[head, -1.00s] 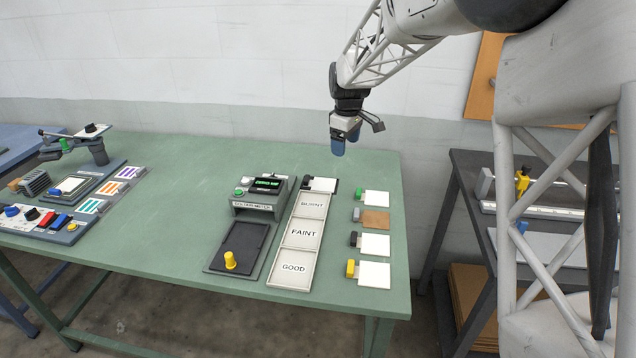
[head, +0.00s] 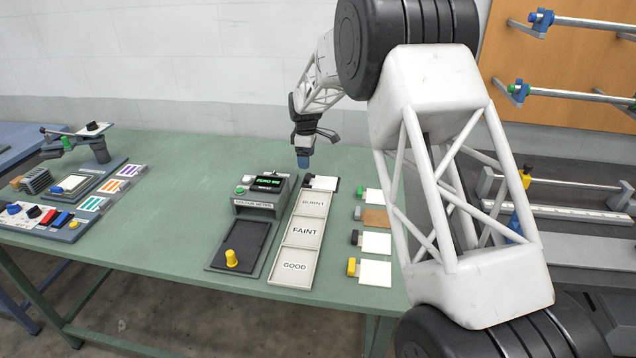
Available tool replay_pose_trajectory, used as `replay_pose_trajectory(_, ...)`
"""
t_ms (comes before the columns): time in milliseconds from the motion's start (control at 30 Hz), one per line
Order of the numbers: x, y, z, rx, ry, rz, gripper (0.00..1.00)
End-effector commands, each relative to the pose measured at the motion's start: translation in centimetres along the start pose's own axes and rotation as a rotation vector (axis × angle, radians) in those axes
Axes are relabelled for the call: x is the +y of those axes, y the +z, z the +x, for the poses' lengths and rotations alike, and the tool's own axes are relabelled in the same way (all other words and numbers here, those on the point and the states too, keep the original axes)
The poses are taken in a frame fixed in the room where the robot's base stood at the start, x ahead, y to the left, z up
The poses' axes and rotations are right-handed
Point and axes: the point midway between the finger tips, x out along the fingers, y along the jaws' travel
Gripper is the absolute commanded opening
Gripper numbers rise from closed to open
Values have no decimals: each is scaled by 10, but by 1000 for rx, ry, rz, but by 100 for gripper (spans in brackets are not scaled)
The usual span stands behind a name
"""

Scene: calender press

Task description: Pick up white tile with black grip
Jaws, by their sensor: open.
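A white tile with a black grip (head: 325,183) lies at the far end of the labelled tray (head: 272,283), past the BURNT compartment. A second white tile with a black grip (head: 375,243) lies on the table in the column right of the tray. My gripper (head: 303,162) points down with blue fingertips, empty. It shows just above the first tile's grip in the picture; its height over it is hard to tell. The gap between the fingers is not clear from here.
The same column holds white tiles with a yellow grip (head: 375,273) and a green grip (head: 372,196), plus a brown tile (head: 374,219). The colour meter (head: 259,190) stands left of the tray. My arm covers the table's right edge.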

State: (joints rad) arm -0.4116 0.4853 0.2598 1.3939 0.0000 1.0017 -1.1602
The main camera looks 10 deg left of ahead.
Motion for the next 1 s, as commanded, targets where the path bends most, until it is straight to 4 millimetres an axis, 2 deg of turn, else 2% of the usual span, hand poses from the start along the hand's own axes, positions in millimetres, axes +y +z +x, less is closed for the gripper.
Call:
replay_pose_trajectory(267, 0, 0, 1, 0, -1, 1, 79)
replay_pose_trajectory(633, -1, 1, 26, -1, -2, 1, 79)
replay_pose_trajectory(1000, -1, 1, 27, 0, -1, 1, 79)
